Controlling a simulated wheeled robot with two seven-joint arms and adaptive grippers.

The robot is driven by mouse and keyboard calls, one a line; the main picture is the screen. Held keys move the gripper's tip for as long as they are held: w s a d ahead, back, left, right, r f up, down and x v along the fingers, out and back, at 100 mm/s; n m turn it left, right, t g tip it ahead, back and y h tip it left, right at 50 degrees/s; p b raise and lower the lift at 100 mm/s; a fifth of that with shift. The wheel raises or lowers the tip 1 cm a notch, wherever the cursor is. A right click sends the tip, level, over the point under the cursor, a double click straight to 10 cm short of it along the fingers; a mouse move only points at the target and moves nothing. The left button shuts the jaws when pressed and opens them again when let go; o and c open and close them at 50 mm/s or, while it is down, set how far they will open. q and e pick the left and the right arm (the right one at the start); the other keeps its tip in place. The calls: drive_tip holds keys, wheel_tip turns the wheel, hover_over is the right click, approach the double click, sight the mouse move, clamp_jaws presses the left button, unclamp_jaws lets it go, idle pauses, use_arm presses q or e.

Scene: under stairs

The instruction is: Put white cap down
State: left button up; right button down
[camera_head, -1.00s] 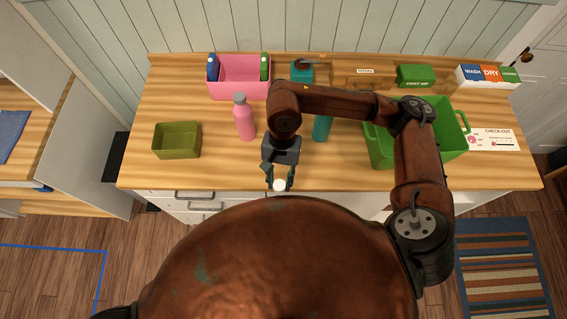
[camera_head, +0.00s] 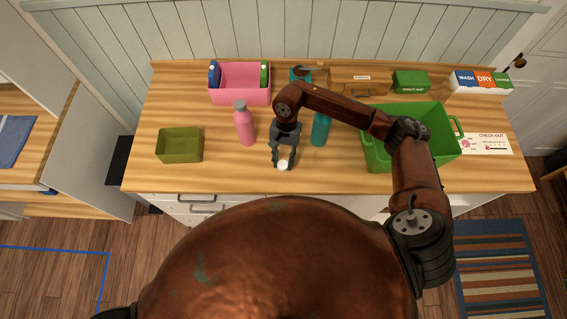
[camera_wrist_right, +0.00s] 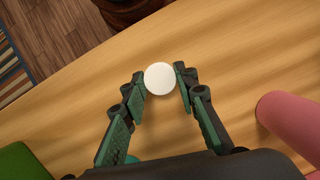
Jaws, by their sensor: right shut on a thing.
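The white cap (camera_head: 283,165) is a small round disc at the tips of my right gripper (camera_head: 284,161), over the counter's front part. In the right wrist view the white cap (camera_wrist_right: 160,78) sits between the two green fingertips of the right gripper (camera_wrist_right: 160,84), which are shut on it. Bare wood shows around it; whether it touches the counter I cannot tell. The pink bottle (camera_head: 245,126) stands left of the gripper, and the teal bottle (camera_head: 320,130), partly behind the arm, stands to its right. My left gripper is not in view.
The wooden counter (camera_head: 225,176) is clear near its front edge. An olive bin (camera_head: 180,146) stands at left, a green crate (camera_head: 412,112) at right beside my arm. A pink bin (camera_head: 240,95) with bottles, a first aid box (camera_head: 411,82) and a wash/dry box (camera_head: 480,82) stand at the back.

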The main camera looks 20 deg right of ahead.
sight(284, 161)
drive_tip(key=shift+w+d+f, duration=0.1)
drive_tip(key=shift+w+f, duration=0.05)
drive_tip(key=shift+f, duration=0.2)
wheel_tip(284, 161, down, 2)
drive_tip(key=shift+f+p, duration=0.15)
drive_tip(key=shift+p, duration=0.6)
drive_tip(key=shift+f, duration=0.2)
drive_tip(key=shift+f, duration=0.1)
drive_tip(key=shift+f+b, duration=0.15)
drive_tip(key=shift+b, duration=0.15)
drive_tip(key=c, duration=1.5)
unclamp_jaws()
